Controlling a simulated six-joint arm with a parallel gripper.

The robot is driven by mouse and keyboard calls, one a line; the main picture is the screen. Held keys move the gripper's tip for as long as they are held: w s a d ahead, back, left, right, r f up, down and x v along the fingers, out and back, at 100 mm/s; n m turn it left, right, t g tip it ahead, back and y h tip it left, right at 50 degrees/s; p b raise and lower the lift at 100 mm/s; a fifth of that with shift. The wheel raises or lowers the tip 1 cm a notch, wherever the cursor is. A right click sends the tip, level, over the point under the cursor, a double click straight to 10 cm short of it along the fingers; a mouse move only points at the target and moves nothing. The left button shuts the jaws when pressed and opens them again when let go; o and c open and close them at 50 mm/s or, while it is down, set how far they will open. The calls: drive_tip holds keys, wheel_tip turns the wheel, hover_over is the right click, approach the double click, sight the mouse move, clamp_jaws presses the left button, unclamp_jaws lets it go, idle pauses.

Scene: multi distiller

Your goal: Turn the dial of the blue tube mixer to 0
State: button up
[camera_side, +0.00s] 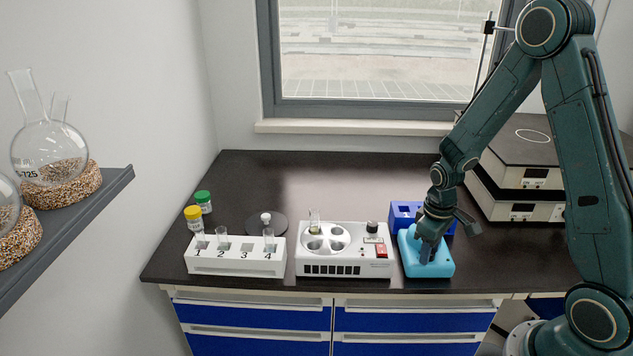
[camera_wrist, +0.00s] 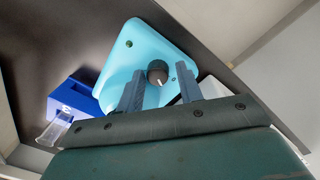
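The blue tube mixer (camera_side: 441,267) is a light blue box at the right of the bench, and it also shows in the wrist view (camera_wrist: 133,52). Its dial (camera_wrist: 158,68) is a dark round knob with a pale pointer mark, seen in the wrist view. My gripper (camera_side: 427,254) points down over the mixer. In the wrist view my gripper (camera_wrist: 159,74) is open, with one finger on either side of the dial and a gap to each. In the side view the gripper hides the dial. I cannot read any dial numbers.
A white device with round wells (camera_side: 344,268) stands just left of the mixer. A dark blue block (camera_side: 402,214) is close behind it. A numbered white rack (camera_side: 236,266) and bottles with green (camera_side: 202,196) and yellow (camera_side: 192,212) caps stand left. Stacked devices (camera_side: 520,190) are back right.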

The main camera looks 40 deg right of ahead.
drive_tip(key=shift+d+m, duration=0.25)
drive_tip(key=shift+m, duration=0.25)
drive_tip(key=m, duration=0.4)
drive_tip(key=shift+a+m, duration=0.1)
drive_tip(key=shift+m, duration=0.2)
drive_tip(key=m, duration=0.6)
wheel_tip(320, 180, up, 13)
drive_tip(key=s+a+r+n+t, duration=0.5)
drive_tip(key=s+a+r+n, duration=0.4)
drive_tip(key=s+a+r, duration=0.2)
drive_tip(key=shift+s+a+r, duration=0.2)
drive_tip(key=shift+a+r, duration=0.35)
drive_tip(key=shift+r, duration=0.45)
idle(1.1)
drive_tip(key=shift+n, duration=0.3)
